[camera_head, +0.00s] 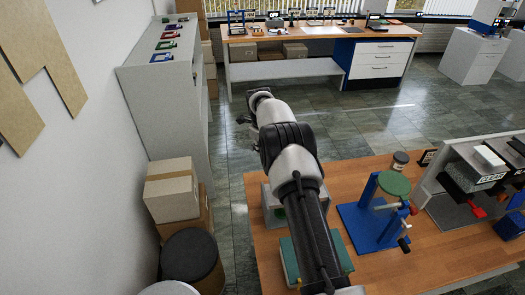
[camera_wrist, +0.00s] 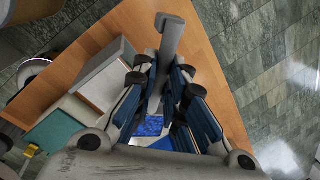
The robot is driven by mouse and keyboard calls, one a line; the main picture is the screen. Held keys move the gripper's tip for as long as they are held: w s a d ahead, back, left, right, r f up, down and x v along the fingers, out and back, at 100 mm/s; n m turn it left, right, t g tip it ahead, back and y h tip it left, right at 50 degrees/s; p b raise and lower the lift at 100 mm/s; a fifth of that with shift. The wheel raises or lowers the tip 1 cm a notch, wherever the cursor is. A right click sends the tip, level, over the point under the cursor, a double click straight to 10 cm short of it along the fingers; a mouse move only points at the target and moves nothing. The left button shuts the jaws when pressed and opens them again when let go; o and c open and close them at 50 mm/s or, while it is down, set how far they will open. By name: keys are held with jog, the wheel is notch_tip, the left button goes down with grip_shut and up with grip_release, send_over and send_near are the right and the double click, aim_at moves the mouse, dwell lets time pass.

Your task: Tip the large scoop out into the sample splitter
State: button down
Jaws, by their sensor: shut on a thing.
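In the wrist view, my gripper (camera_wrist: 163,70) is shut on a grey bar-like piece (camera_wrist: 173,38), which sticks out past the fingertips and ends in a wider crosspiece. It looks like part of the large scoop; its bowl and any contents are not clearly visible. Blue speckled patches (camera_wrist: 151,126) show between the fingers, and I cannot tell what they belong to. A grey box-shaped unit (camera_wrist: 105,82) stands on the bench left of the fingers; it may be the sample splitter.
The wooden bench (camera_head: 350,172) also carries a teal-topped item (camera_head: 290,262), a blue stand with a green disc (camera_head: 394,183), a small jar (camera_head: 400,161) and a grey press (camera_head: 447,172). Boxes (camera_head: 170,190) stand by the wall. Tiled floor beyond the bench is clear.

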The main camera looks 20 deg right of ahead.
jog(key=shift+s+d+r+t+y+b, duration=0.3)
jog(key=shift+s+t+b, duration=0.3)
jog(key=shift+b, duration=0.5)
jog(key=shift+s+d+r+t+y+b, duration=0.3)
jog(key=shift+s+t+b, duration=0.3)
jog(key=shift+b, duration=0.95)
jog(key=shift+s+d+r+t+y+b, duration=0.45)
jog(key=shift+s+t+b, duration=0.35)
jog(key=shift+b, duration=1.5)
jog(key=shift+s+d+r+m+t+y+b, duration=0.2)
jog(key=shift+s+d+t+y+b, duration=0.35)
jog(key=shift+b, duration=2.35)
jog(key=shift+s+d+r+m+t+y+b, duration=0.15)
jog(key=shift+s+t+b, duration=0.65)
jog(key=shift+b, duration=2.1)
jog(key=shift+s+d+r+m+t+y+b, duration=0.15)
jog(key=shift+s+d+t+y+b, duration=0.3)
jog(key=shift+b, duration=1.55)
jog(key=shift+s+d+m+t+y+b, duration=0.1)
jog(key=shift+s+d+t+b, duration=0.35)
jog(key=shift+b, duration=1.5)
jog(key=s+d+f+m+t+y, duration=0.1)
jog(key=s+d+t+y, duration=0.3)
jog(key=s+t, duration=0.5)
jog(key=shift+s+d+f+m+t+b, duration=0.35)
jog(key=shift+d+m+t, duration=0.3)
jog(key=shift+t, duration=0.8)
